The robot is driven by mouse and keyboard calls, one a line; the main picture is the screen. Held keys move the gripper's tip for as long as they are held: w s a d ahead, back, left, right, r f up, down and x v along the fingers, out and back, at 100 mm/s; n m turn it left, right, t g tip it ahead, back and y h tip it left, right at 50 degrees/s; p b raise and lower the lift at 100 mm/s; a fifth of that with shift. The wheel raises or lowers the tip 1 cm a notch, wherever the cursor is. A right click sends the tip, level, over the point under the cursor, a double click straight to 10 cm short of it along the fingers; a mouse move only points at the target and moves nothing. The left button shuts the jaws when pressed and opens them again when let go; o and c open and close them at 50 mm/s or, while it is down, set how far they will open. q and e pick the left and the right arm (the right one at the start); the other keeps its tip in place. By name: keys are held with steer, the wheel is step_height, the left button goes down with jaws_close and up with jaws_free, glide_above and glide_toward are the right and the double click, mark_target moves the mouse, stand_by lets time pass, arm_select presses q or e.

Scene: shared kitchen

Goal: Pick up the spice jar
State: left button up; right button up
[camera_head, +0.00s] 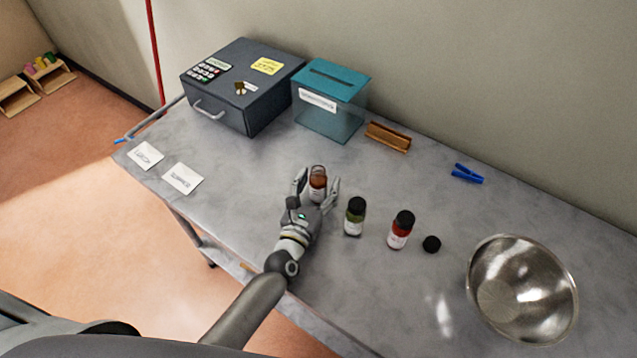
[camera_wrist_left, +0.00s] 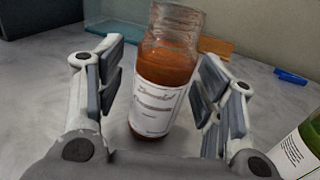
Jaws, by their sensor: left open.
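An open spice jar (camera_head: 318,178) with orange-brown contents and a white label stands on the grey table, with no lid on it. In the left wrist view the jar (camera_wrist_left: 165,75) is between the two fingers of my left gripper (camera_head: 318,188), with a gap to the finger pads on both sides. My left gripper (camera_wrist_left: 158,100) is open around it. A green spice jar (camera_head: 354,216) and a red spice jar (camera_head: 400,230), both with black lids, stand to the right. A loose black lid (camera_head: 431,244) lies beside the red jar. My right gripper is not in view.
A metal bowl (camera_head: 522,290) stands at the right. A dark cash box (camera_head: 240,88), a teal box (camera_head: 330,102), a wooden holder (camera_head: 388,137) and a blue clip (camera_head: 467,174) are along the back. Two white cards (camera_head: 183,178) lie at the left.

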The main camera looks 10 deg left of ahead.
arm_select(q)
steer(key=c, duration=1.3)
steer(key=shift+r, duration=0.1)
